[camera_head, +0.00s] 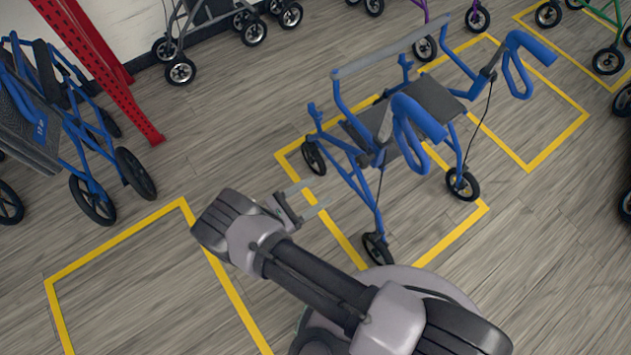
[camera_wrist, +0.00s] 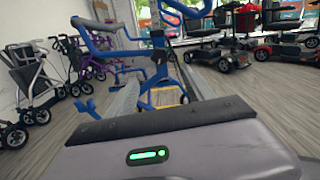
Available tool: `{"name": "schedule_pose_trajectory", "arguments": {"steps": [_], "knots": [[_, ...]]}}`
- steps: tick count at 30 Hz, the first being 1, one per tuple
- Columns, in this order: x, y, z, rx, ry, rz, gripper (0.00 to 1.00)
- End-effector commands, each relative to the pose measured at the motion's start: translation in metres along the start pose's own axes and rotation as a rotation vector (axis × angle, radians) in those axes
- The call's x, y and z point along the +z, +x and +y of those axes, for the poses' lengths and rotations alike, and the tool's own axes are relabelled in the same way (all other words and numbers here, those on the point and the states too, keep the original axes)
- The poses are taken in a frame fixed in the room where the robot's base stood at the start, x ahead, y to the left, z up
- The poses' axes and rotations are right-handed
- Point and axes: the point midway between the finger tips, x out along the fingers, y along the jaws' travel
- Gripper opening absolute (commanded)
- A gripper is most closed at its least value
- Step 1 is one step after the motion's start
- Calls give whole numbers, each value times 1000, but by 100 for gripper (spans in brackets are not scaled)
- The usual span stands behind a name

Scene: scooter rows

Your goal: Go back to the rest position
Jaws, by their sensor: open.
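My gripper (camera_head: 304,200) is at the end of my arm, low in the middle of the head view. Its two pale fingers are apart, with nothing seen between them. A blue walker (camera_head: 435,100) with a dark seat stands upright just beyond and to the right of the fingers, inside a yellow floor outline (camera_head: 458,236). In the head view the fingers look apart from its frame. In the wrist view the blue walker (camera_wrist: 103,47) fills the upper middle, and my gripper (camera_wrist: 160,100) shows in front of it, its finger ends hard to make out.
An empty yellow outline (camera_head: 118,243) lies at left. A grey walker (camera_head: 180,45) stands behind. Red scooters (camera_wrist: 287,42) show in the wrist view. Bare floor (camera_head: 230,130) lies between.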

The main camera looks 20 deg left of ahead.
Motion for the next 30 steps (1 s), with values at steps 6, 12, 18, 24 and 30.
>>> {"name": "schedule_pose_trajectory", "arguments": {"steps": [6,12,18,24,30], "knots": [[12,6,2,-41,28,28,62],[137,72,-23,-509,370,312,62],[258,112,-116,-1059,943,600,62],[339,97,-206,-1515,1677,780,62],[381,72,-248,-1741,2375,849,62]]}}
